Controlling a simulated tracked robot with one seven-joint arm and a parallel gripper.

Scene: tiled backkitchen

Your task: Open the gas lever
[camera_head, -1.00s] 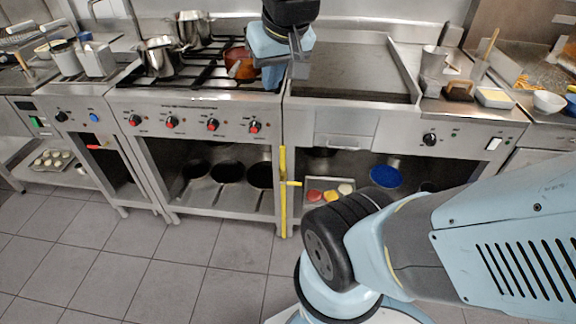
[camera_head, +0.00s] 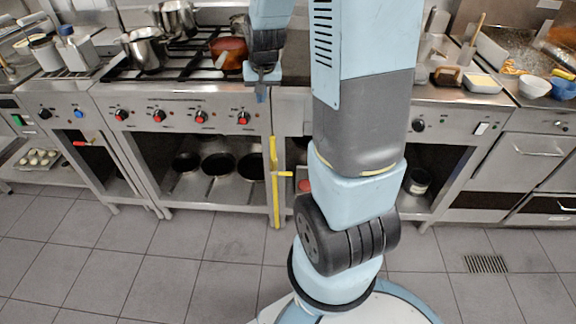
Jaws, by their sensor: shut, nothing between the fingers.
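The gas lever (camera_head: 285,174) is a short yellow handle on a vertical yellow pipe (camera_head: 275,195). The pipe stands at the right front edge of the stove, and the lever sticks out to the right, roughly level. My gripper (camera_head: 261,94) points down in front of the stove's right front edge, above the pipe and apart from the lever. It is small in this view, but it looks shut and empty. My arm hides part of the cabinet to the right of the lever.
The stove (camera_head: 180,101) has several red-black knobs and carries steel pots (camera_head: 146,48) and a copper-coloured pot (camera_head: 229,52). Black pans (camera_head: 217,164) lie on its lower shelf. The tiled floor (camera_head: 190,265) in front is clear.

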